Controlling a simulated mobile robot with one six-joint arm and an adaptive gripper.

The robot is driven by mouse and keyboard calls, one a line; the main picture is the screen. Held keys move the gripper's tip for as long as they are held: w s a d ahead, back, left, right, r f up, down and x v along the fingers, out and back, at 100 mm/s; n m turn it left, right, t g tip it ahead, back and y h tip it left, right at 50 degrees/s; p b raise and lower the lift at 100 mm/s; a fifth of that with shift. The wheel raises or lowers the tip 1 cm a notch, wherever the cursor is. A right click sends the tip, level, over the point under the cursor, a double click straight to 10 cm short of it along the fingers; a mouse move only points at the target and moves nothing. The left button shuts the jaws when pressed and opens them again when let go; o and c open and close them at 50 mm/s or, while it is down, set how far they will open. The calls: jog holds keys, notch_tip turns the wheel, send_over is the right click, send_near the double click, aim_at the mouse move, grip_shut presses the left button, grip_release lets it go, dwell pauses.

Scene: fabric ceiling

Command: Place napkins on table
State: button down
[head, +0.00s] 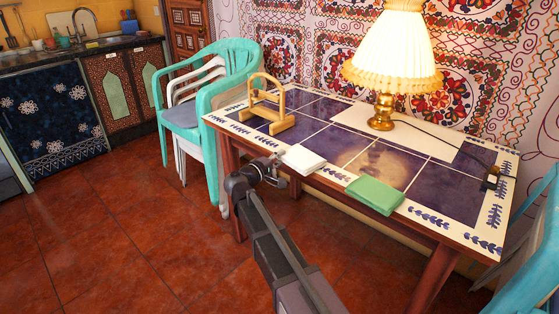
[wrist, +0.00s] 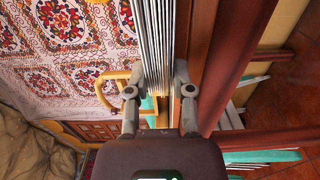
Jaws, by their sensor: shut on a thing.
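A stack of white napkins (head: 303,159) shows at the table's front edge in the head view. My gripper (head: 281,168) reaches it from the left front and is shut on it. In the wrist view, the two fingers of my gripper (wrist: 160,75) stand on either side of the layered edges of the white napkins (wrist: 160,35). A folded green napkin stack (head: 375,195) lies on the table's front right part. The tiled table (head: 325,137) has a dark blue top with a white patterned border. I cannot tell whether the white stack touches the table.
A wooden holder (head: 268,108) stands at the table's left end. A lit lamp (head: 382,112) stands at the back, its cord running to the right. Turquoise chairs (head: 185,112) stand left of the table, another chair (head: 527,262) at right. The floor at left is clear.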

jog(key=shift+f, duration=0.1)
jog(key=shift+c, duration=2.4)
grip_release()
jog(key=shift+r, duration=0.25)
jog(key=v, duration=1.2)
jog(key=shift+f, duration=0.1)
